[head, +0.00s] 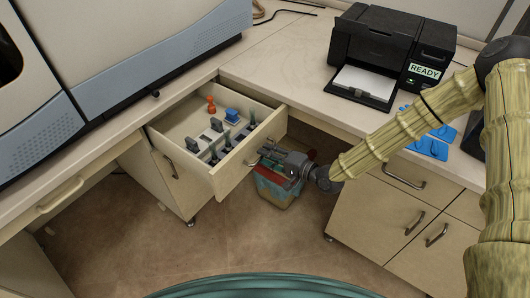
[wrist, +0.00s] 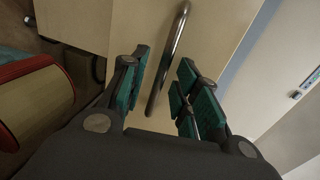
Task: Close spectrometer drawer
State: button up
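The spectrometer drawer (head: 228,174) stands pulled out below the counter in the head view, with several small items inside. Its metal handle (wrist: 168,58) shows in the wrist view on the pale drawer front (wrist: 220,45). My gripper (head: 262,158) is at the drawer front in the head view. In the wrist view my gripper (wrist: 160,95) is open, with its green-padded fingers apart and the handle's lower end between them in the picture. I cannot tell whether the fingers touch the handle. My gripper partly hides the drawer front in the head view.
The large spectrometer (head: 130,45) stands on the counter above. A bin (head: 275,190) stands on the floor beneath my gripper. A printer (head: 385,50) sits on the right counter, above closed drawers (head: 375,215).

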jog(key=shift+x, duration=0.8)
grip_shut()
